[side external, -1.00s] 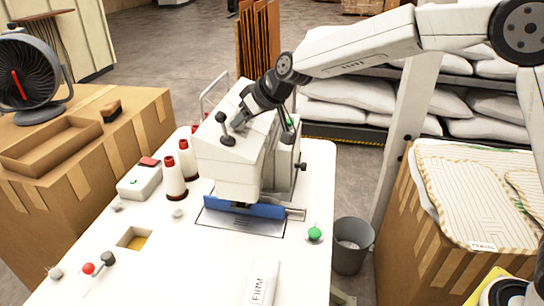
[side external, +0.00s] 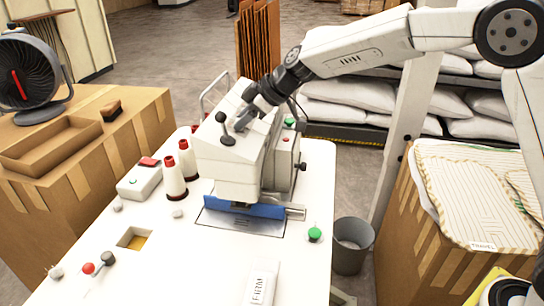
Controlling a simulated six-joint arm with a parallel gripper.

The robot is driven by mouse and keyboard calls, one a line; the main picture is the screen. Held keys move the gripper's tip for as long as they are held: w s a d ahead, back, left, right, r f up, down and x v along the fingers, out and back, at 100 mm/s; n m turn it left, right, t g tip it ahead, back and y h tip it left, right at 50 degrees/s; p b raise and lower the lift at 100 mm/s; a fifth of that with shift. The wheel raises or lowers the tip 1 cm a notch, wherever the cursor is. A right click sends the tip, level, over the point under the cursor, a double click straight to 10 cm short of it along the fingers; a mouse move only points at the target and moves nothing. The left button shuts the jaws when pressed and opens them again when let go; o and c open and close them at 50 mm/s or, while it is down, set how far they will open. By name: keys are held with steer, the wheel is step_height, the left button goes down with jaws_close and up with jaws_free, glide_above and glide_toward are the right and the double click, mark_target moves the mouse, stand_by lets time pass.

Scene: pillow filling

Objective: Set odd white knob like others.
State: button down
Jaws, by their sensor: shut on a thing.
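The white sewing machine (side external: 228,165) stands at the back of the white table. My gripper (side external: 242,121) reaches down to the sloped top of the machine head from the upper right. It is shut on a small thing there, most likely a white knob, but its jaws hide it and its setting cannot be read. The other white knobs cannot be told apart clearly on the head.
Red-tipped thread cones (side external: 174,176) and a control box (side external: 140,181) stand left of the machine. A grey bin (side external: 352,246) stands right of the table.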

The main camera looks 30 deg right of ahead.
steer(key=shift+d+n+g+y, duration=0.1)
steer(key=shift+n+g+y, duration=0.45)
steer(key=shift+n, duration=1.35)
steer(key=shift+c, duration=2.1)
jaws_free()
steer(key=v, duration=0.7)
steer(key=shift+d+r, duration=0.2)
steer(key=shift+r, duration=0.15)
steer(key=shift+s+f, duration=0.1)
steer(key=s+d+f+m+h, duration=0.2)
steer(key=s+d+f+m, duration=0.2)
steer(key=s, duration=0.5)
steer(key=s+d+f+m+g+h, duration=0.1)
steer(key=s+d+f+m+h, duration=0.2)
steer(key=s+f+m, duration=0.2)
steer(key=s+d+f+m+g+h, duration=0.1)
steer(key=s+d+f+m, duration=0.3)
steer(key=s+f, duration=0.6)
steer(key=s+m+h, duration=0.1)
steer(key=s, duration=0.2)
steer(key=shift+s+d+m, duration=0.25)
steer(key=shift+d+m, duration=0.05)
steer(key=shift+d, duration=0.1)
